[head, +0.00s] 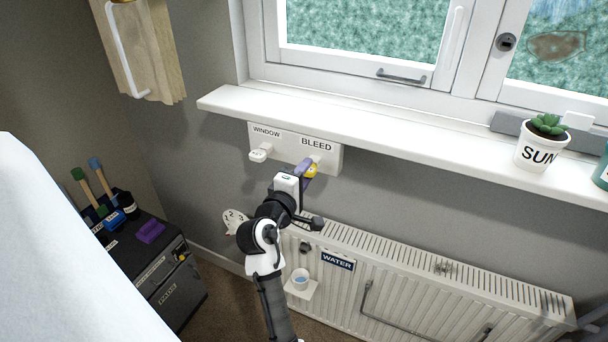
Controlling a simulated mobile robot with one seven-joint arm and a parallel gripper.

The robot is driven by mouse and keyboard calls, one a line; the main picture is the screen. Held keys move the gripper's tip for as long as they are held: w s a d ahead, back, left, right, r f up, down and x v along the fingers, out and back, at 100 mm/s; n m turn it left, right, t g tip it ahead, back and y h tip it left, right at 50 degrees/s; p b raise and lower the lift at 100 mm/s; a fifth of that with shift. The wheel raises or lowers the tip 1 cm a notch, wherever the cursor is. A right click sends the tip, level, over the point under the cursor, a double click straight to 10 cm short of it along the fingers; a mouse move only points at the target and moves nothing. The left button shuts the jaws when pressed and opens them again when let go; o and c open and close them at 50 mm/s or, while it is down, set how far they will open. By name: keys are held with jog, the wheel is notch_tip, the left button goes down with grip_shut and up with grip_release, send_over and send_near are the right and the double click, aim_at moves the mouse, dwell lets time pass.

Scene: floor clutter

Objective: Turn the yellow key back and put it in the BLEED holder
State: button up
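The yellow key (312,171) shows as a small yellow patch at the BLEED holder, on the right part of the white board (330,158) under the window sill. My gripper (307,172) reaches up to it, with purple-grey fingers on either side of the yellow patch. The fingers and wrist hide most of the key and the holder's front. I cannot tell whether the fingers press on the key or whether the key sits in the holder. The WINDOW holder (259,154) on the left of the board carries a white piece.
The white radiator (430,285) stands below, with a WATER label (338,261) and a small cup (300,279) on a ledge at its left end. The sill (400,143) juts out above the board. A dark cabinet (165,270) with brushes and jars stands at left.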

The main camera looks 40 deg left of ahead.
jog(key=b+v, duration=0.4)
jog(key=v, duration=1)
jog(key=shift+w+a, duration=0.1)
dwell(0.6)
